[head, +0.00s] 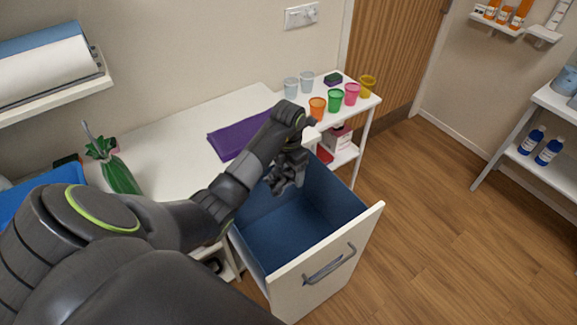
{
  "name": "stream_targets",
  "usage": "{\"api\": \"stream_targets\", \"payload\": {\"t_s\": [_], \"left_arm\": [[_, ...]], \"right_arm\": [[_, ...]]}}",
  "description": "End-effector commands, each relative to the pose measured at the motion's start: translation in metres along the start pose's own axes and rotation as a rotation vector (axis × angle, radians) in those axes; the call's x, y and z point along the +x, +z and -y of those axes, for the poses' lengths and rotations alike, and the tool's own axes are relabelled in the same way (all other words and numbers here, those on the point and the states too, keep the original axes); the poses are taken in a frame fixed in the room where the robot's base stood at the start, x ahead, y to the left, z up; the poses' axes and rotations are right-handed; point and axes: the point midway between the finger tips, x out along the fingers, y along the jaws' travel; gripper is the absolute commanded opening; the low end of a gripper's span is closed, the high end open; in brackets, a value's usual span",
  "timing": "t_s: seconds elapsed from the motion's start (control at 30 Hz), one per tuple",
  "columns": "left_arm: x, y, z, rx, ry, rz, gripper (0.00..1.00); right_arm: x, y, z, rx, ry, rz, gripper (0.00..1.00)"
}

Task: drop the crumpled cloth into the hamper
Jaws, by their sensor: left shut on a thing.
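My left gripper (287,180) points down over the open, blue-lined pull-out bin (345,262), which looks like the hamper. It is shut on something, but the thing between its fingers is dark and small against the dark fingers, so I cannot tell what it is. No crumpled cloth shows clearly. A flat purple cloth or mat (228,140) lies on the white counter, behind and left of the gripper, partly covered by my arm. My right gripper is not in view.
Several coloured cups (335,100) stand on a white side shelf behind the bin. A paper roll (45,75) is on the wall. The wooden floor (450,240) to the right is clear.

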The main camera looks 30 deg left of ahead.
Motion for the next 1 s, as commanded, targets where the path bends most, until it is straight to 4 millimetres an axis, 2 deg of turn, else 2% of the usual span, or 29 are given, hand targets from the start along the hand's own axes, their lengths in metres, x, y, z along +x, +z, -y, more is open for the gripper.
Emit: {"api": "stream_targets", "payload": {"t_s": [0.03, 0.2, 0.57, 0.6, 0.77, 1.0], "left_arm": [[0.012, 0.0, 0.0, 0.0, -0.001, -0.001, 0.53], [0.03, 0.0, 0.0, 0.001, -0.001, -0.001, 0.53], [0.035, 0.0, 0.0, 0.002, 0.0, 0.0, 0.53], [0.035, 0.0, 0.0, 0.002, 0.0, 0.0, 0.77], [0.035, 0.0, 0.0, 0.002, 0.0, 0.0, 0.98], [0.034, 0.0, 0.0, 0.002, 0.0, 0.0, 1.0]], "right_arm": [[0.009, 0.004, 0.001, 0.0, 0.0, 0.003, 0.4], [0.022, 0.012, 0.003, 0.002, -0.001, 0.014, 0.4], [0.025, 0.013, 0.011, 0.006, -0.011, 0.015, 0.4], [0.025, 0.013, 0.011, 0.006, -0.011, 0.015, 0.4], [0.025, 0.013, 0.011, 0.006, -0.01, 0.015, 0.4], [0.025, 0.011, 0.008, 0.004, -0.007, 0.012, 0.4]]}}
